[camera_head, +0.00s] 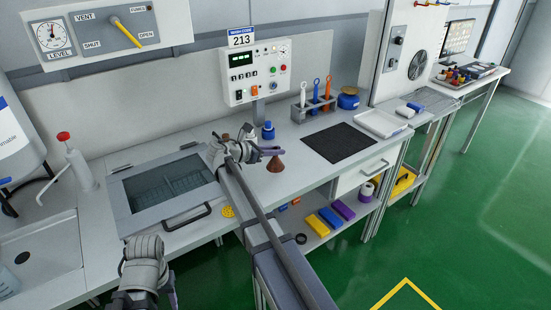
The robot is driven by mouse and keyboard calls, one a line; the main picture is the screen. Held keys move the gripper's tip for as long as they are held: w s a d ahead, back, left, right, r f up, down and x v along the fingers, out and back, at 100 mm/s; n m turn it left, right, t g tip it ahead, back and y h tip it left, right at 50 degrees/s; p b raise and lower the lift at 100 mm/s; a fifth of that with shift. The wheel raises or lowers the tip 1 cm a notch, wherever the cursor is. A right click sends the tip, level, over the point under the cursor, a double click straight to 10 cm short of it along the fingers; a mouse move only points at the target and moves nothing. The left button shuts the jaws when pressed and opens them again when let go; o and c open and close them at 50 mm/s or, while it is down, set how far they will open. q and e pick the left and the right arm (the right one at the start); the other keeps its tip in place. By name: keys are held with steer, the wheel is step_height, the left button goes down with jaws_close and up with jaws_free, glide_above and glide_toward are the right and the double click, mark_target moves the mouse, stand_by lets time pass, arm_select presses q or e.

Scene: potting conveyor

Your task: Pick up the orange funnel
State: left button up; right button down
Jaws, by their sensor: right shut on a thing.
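A brown-orange funnel (275,165), cone flaring downward, is at the counter's front part, right of the inset lidded box. My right gripper (270,153) is at its narrow top and is shut on it. Whether the funnel's rim touches the counter I cannot tell. My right arm comes up from the bottom middle and hides part of the counter behind it. My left gripper (150,292) is low at the left, in front of the counter's edge and away from the funnel. Its fingers are mostly hidden, so its opening cannot be seen.
A blue-capped bottle (268,131) stands just behind the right gripper, below the control panel (257,72). A black mat (339,143) lies to the right, with a grey tool rack (313,108) behind it. The inset box (130,207) with a handle is at left.

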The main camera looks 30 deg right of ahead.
steer(key=shift+r, duration=0.1)
step_height(320, 180, up, 10)
steer(key=p, duration=1)
steer(key=shift+a, duration=0.1)
